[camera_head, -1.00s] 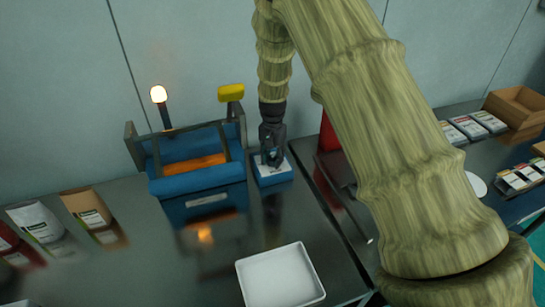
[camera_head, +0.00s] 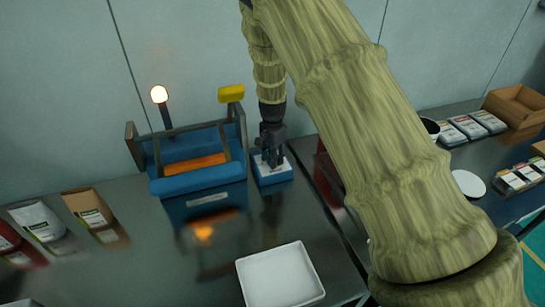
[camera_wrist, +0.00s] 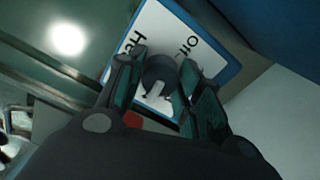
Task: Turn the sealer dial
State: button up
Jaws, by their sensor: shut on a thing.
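The sealer (camera_head: 197,180) is a blue frame with an orange strip, left of centre on the dark bench in the head view. To its right sits a small blue box (camera_head: 275,178) with a white top. The dial (camera_wrist: 158,75) is a dark round knob with a light pointer on that white panel, between printed words in the wrist view. My gripper (camera_head: 270,160) points down at the box, and its fingers (camera_wrist: 163,80) are shut on the dial from both sides. In the head view the fingers hide the dial.
A lit lamp (camera_head: 159,95) stands behind the sealer, and a yellow block (camera_head: 231,93) is at its upper right. A white tray (camera_head: 281,280) lies in front. The right-hand bench holds a cardboard box (camera_head: 518,105) and packets.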

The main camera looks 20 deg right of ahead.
jog(key=o, duration=1.1)
jog(key=shift+c, duration=0.2)
notch_tip(320, 180, up, 12)
dwell(0.3)
